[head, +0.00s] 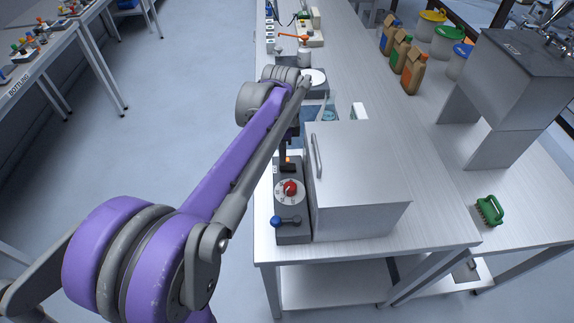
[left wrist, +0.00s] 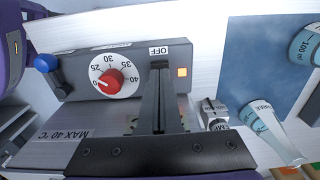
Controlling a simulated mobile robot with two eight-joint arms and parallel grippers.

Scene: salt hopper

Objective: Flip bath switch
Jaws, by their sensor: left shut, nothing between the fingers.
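The bath is a steel box with a lid (head: 365,165) on the bench. Its grey control panel (head: 292,232) runs along its left side, and the panel also shows in the left wrist view (left wrist: 80,88). The panel carries a red dial (left wrist: 109,82) on a white scale, a blue-knobbed lever (left wrist: 46,63), an "OFF" label (left wrist: 159,50) and a lit orange square (left wrist: 182,72). My left gripper (left wrist: 160,70) is shut and empty, its tips over the panel just below the "OFF" label. The fingers hide the switch; contact cannot be told. My right gripper is not in view.
A steel hopper (head: 520,75) rises at far right.

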